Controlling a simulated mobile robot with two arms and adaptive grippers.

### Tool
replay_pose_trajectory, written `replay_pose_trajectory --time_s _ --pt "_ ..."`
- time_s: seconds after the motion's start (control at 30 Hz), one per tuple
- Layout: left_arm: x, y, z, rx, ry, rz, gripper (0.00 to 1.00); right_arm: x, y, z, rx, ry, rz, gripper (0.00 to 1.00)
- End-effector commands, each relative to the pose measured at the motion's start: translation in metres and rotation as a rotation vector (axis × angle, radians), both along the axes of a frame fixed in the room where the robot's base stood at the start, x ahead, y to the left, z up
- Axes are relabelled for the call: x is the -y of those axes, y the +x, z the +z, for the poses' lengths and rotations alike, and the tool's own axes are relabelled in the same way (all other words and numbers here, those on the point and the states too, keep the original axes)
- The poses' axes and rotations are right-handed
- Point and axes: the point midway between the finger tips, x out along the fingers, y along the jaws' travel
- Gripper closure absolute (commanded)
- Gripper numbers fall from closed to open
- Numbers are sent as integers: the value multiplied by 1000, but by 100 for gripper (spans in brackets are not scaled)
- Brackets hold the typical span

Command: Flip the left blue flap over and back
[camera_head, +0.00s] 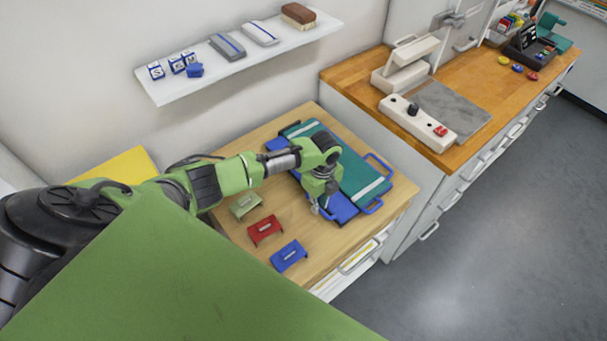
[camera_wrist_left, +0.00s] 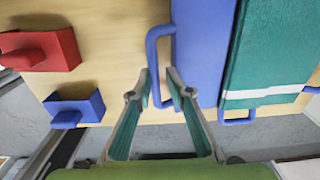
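The left blue flap (camera_head: 341,208) lies flat at the near left side of the folding board on the wooden top. It also shows in the left wrist view (camera_wrist_left: 199,50), with a blue loop handle (camera_wrist_left: 153,52) on its left edge. A teal garment with a pale stripe (camera_head: 358,172) lies on the board beside it. My left gripper (camera_head: 318,209) is low over the flap's edge. In the left wrist view its fingers (camera_wrist_left: 158,74) are apart, one on each side of the handle's bar. Whether they touch it is unclear. My right gripper is out of view.
Olive (camera_head: 245,204), red (camera_head: 265,231) and blue (camera_head: 289,256) handled blocks lie left of the board. Another blue handle (camera_head: 372,207) is at the board's near edge. A wall shelf (camera_head: 165,92) hangs behind; a wooden counter (camera_head: 350,80) stands right.

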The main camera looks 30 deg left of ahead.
Motion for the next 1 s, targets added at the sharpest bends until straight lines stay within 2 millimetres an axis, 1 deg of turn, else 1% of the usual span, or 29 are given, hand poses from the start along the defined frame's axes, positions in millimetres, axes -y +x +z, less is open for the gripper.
replay_pose_trajectory --time_s 0.03,0.2,0.27,0.47,0.6,1.0 --pt "0 1 8 2 -1 -1 82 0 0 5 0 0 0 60" --pt "-1 0 25 2 2 0 82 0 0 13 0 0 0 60" --pt "-1 1 28 1 2 1 82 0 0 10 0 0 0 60" --pt "-1 0 44 0 1 0 82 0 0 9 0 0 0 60" --pt "-2 0 47 0 2 2 82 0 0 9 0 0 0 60" --pt "-1 0 47 -1 3 1 82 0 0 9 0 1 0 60"
